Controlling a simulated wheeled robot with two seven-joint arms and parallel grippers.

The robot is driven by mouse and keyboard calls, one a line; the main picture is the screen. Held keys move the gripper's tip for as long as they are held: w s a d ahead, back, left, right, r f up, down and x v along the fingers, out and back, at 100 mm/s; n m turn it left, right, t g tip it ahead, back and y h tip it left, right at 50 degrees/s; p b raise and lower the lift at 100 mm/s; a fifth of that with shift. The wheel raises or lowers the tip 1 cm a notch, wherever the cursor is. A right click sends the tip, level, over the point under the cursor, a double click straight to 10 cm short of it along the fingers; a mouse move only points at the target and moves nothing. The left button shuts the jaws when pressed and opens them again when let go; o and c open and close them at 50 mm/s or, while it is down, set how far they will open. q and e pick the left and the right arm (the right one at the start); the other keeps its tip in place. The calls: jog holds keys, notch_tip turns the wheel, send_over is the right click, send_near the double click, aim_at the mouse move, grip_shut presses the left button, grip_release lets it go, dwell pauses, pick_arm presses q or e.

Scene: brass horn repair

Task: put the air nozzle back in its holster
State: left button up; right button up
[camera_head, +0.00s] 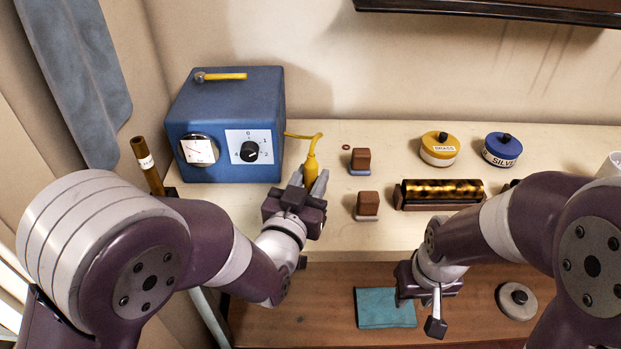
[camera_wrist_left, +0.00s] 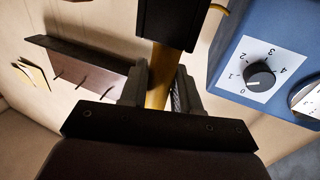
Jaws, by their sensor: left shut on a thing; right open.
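The yellow air nozzle (camera_head: 311,166) is upright above the worktop, with its yellow hose curving from the blue box. My left gripper (camera_head: 308,186) is shut on it, just right of the blue box. In the left wrist view, a yellow length of the nozzle (camera_wrist_left: 158,75) shows between the fingers. A dark block (camera_wrist_left: 170,22) covers part of that view. A brown tube (camera_head: 148,166) with a white label stands left of the blue box; I cannot tell whether it is the holster. My right gripper (camera_head: 434,306) is open and empty over the lower brown surface.
The blue box (camera_head: 225,110) carries a gauge, a dial and a small hammer. Brown blocks (camera_head: 360,160), a dark-gold roll (camera_head: 440,193) and yellow (camera_head: 440,150) and blue (camera_head: 502,150) tins stand to the right. A teal cloth (camera_head: 384,309) lies lower down.

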pick_arm(q)
jog(key=shift+f+b, duration=1.5)
jog(key=shift+f, duration=0.1)
jog(key=o, duration=1.1)
jog(key=p+v, duration=0.3)
jog(key=v, duration=0.9)
jog(key=shift+s+a, duration=0.1)
jog(key=shift+s, duration=0.2)
